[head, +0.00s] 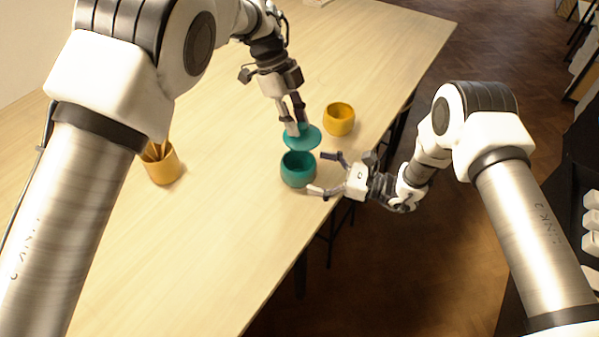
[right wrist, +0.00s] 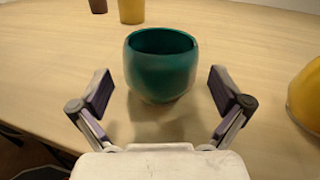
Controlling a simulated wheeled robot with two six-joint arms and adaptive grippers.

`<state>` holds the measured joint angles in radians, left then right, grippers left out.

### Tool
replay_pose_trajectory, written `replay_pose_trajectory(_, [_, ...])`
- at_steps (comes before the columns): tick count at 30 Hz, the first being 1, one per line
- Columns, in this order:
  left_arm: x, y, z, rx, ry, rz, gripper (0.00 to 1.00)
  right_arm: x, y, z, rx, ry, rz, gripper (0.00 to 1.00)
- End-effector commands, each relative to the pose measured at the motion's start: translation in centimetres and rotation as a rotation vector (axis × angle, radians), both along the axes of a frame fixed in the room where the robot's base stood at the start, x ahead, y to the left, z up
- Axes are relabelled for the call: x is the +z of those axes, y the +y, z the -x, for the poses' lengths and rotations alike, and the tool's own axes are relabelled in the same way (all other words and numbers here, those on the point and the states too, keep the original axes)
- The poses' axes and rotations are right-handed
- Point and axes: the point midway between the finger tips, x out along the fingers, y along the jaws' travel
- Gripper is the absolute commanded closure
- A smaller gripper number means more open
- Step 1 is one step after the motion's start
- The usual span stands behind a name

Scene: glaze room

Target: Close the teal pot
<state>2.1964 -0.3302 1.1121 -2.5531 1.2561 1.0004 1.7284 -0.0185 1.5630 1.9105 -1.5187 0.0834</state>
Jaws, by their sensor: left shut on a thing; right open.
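The teal pot (head: 298,172) stands upright and open-topped on the table near its right edge; the right wrist view also shows the pot (right wrist: 160,75). My left gripper (head: 296,129) is shut on a round teal lid (head: 304,140), which it holds above the pot, apart from the rim and slightly to the far side in the head view. My right gripper (head: 319,173) is open at the pot's right side. In the right wrist view its fingers (right wrist: 160,95) point toward the pot from either side, with gaps between them and the wall.
A yellow pot (head: 340,120) stands beyond the teal pot, near the table edge. A yellow cup (head: 162,168) holding thin sticks stands to the left. The pale wooden table (head: 220,230) is clear in front. A small dark thing (right wrist: 98,6) shows at the wrist view's top.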

Motion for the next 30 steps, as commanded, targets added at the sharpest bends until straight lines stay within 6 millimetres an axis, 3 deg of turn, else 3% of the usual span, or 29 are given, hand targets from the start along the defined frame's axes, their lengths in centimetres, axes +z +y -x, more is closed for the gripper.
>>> replay_pose_trajectory(6, [0.0,0.0,0.0,0.0,0.0,0.0,1.0,0.0,2.3,-0.8,0.001,0.001,0.001,0.0])
replay_pose_trajectory(15, [0.0,0.0,0.0,0.0,0.0,0.0,1.0,0.0,2.5,-0.9,0.0,0.001,0.001,0.0])
replay_pose_trajectory(21, [0.0,0.0,0.0,0.0,0.0,0.0,1.0,0.0,2.5,-0.8,0.0,0.001,0.001,0.69])
replay_pose_trajectory(25, [-0.5,0.1,0.0,0.001,0.002,0.0,1.0,-0.1,2.5,-0.8,0.0,0.001,0.001,0.69])
replay_pose_trajectory(30, [-2.9,0.5,-0.2,0.001,0.001,-0.001,1.0,0.0,2.5,-0.8,0.0,0.001,0.001,0.69])
